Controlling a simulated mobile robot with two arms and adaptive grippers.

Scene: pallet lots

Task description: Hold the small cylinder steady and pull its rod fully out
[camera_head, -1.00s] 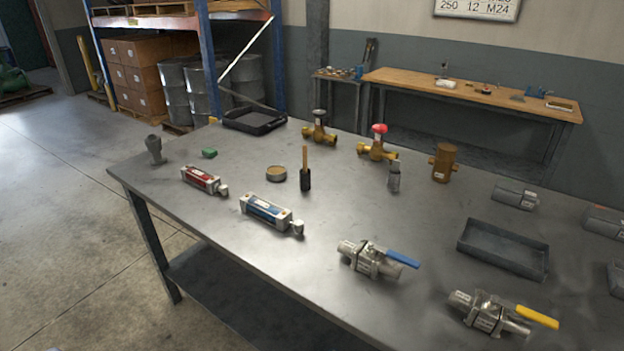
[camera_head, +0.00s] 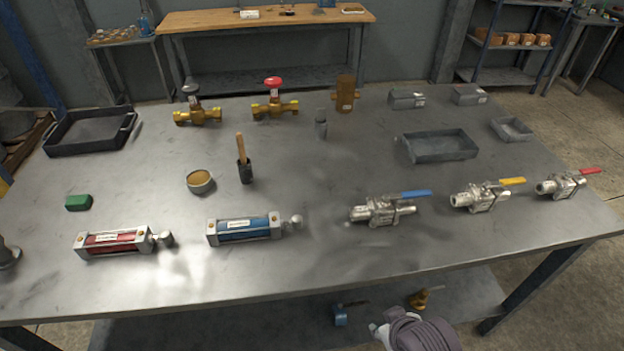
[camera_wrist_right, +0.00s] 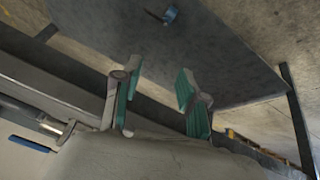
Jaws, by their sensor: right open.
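Two cylinders with short rod ends lie on the steel table. The red cylinder (camera_head: 115,242) is front left, its rod end (camera_head: 165,239) pointing right. The blue cylinder (camera_head: 245,229) lies to its right, its rod end (camera_head: 293,222) also pointing right. Both rods look mostly in; I cannot tell which cylinder is smaller. My right gripper is open and empty in the right wrist view (camera_wrist_right: 158,95), with green pads apart. In the head view my right wrist shows below the table's front edge, right of and apart from both cylinders.
Ball valves with blue (camera_head: 383,210), yellow (camera_head: 485,196) and red (camera_head: 565,184) handles lie on the right. A round tin (camera_head: 200,182), a brush (camera_head: 243,165) and a green block (camera_head: 78,202) lie behind the cylinders. A lower shelf holds a blue item (camera_wrist_right: 170,14).

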